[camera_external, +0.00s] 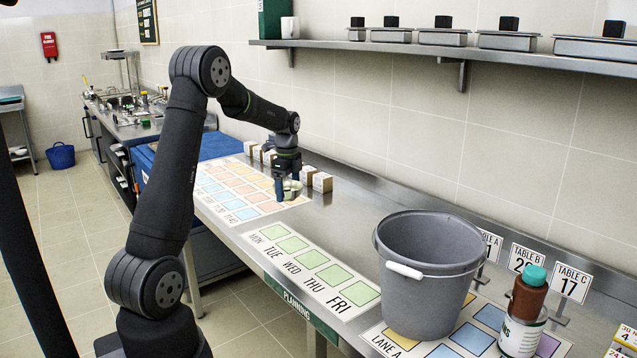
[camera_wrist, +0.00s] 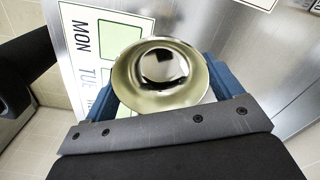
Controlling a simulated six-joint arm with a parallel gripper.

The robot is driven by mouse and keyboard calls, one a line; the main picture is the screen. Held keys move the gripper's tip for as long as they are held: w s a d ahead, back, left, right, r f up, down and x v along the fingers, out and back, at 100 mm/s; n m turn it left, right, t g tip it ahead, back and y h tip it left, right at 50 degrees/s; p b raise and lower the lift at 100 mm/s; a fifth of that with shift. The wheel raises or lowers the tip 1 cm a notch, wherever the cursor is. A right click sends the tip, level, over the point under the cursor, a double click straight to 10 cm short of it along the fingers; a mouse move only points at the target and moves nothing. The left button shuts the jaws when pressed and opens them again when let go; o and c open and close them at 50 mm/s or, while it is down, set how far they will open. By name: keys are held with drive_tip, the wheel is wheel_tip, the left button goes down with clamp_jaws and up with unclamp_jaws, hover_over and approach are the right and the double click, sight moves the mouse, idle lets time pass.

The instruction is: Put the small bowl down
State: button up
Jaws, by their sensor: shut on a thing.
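The small bowl is a shiny, pale metallic round bowl (camera_wrist: 160,75), seen from above in the wrist view between the two blue fingers. It also shows in the external view as a small bowl (camera_external: 291,188) at my gripper (camera_external: 284,186). My gripper is shut on the bowl, with a finger on either side of it. The bowl looks roughly level, over the steel counter near the weekday chart. I cannot tell whether its base touches the counter; its underside is hidden.
The weekday chart (camera_external: 312,270) with green squares lies on the counter (camera_external: 345,218). A large grey bucket (camera_external: 428,280) stands to the right, with a can and a brown bottle (camera_external: 527,295) beyond it. Small boxes (camera_external: 322,182) line the back near the gripper. A colored grid (camera_external: 245,190) lies left.

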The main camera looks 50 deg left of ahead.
drive_tip(key=d+f+n, duration=0.1)
drive_tip(key=d+n, duration=0.1)
drive_tip(key=d, duration=0.3)
drive_tip(key=w+d+f+n, duration=0.1)
drive_tip(key=d+n, duration=0.1)
drive_tip(key=d, duration=0.3)
drive_tip(key=w+d+f+n, duration=0.1)
drive_tip(key=d+f+n, duration=0.1)
drive_tip(key=d, duration=0.3)
drive_tip(key=shift+d+n, duration=0.2)
drive_tip(key=shift+n, duration=0.1)
drive_tip(key=d+f+n, duration=0.1)
drive_tip(key=d+n, duration=0.1)
drive_tip(key=d, duration=0.2)
drive_tip(key=s+d+f+n, duration=0.1)
drive_tip(key=d+n, duration=0.1)
drive_tip(key=d, duration=0.2)
drive_tip(key=d+f+n, duration=0.1)
drive_tip(key=d, duration=0.3)
drive_tip(key=shift+s+n, duration=0.4)
